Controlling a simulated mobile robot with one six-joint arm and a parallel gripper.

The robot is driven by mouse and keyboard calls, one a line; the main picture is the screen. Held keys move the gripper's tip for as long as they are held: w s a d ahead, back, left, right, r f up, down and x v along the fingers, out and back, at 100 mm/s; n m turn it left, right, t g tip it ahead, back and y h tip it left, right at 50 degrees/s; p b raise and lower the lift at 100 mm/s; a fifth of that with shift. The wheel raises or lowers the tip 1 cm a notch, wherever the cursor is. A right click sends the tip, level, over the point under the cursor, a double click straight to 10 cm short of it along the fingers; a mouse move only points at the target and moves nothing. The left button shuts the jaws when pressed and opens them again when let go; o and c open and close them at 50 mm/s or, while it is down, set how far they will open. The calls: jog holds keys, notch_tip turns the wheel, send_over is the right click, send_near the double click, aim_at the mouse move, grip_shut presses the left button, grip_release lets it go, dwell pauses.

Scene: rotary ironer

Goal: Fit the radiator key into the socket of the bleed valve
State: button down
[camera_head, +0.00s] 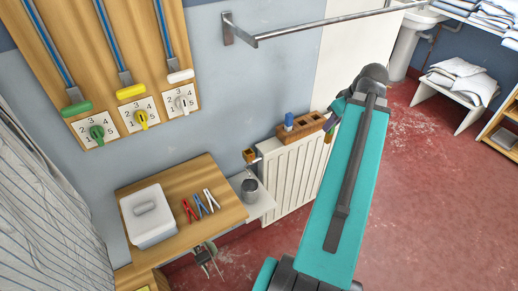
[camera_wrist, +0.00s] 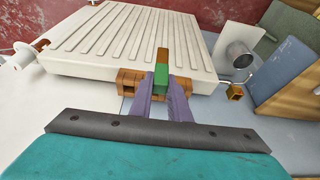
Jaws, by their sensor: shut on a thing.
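My gripper (camera_wrist: 163,90) is shut on the radiator key (camera_wrist: 161,76), which has a green part and a brass-coloured end pointing away from the wrist. In the head view, my gripper (camera_head: 333,124) is beside the top of the radiator, and the key (camera_head: 328,137) shows only as a small green and brass piece. The bleed valve (camera_head: 249,156) is a small brass-coloured block at the radiator's left end, apart from the key. It also shows in the wrist view (camera_wrist: 235,92), right of the key. I cannot make out its socket clearly.
A wooden rack (camera_head: 309,122) with a blue piece (camera_head: 289,121) stands along the white radiator (camera_head: 292,175). A metal cup (camera_head: 250,188) is below the valve.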

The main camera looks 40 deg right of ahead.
jog(key=w+a+p, duration=0.2)
jog(key=w+p, duration=0.4)
jog(key=p, duration=0.2)
jog(key=shift+a+f+n+p, duration=0.15)
jog(key=shift+f+n+p, duration=0.15)
jog(key=shift+f+p, duration=0.1)
jog(key=shift+s, duration=0.15)
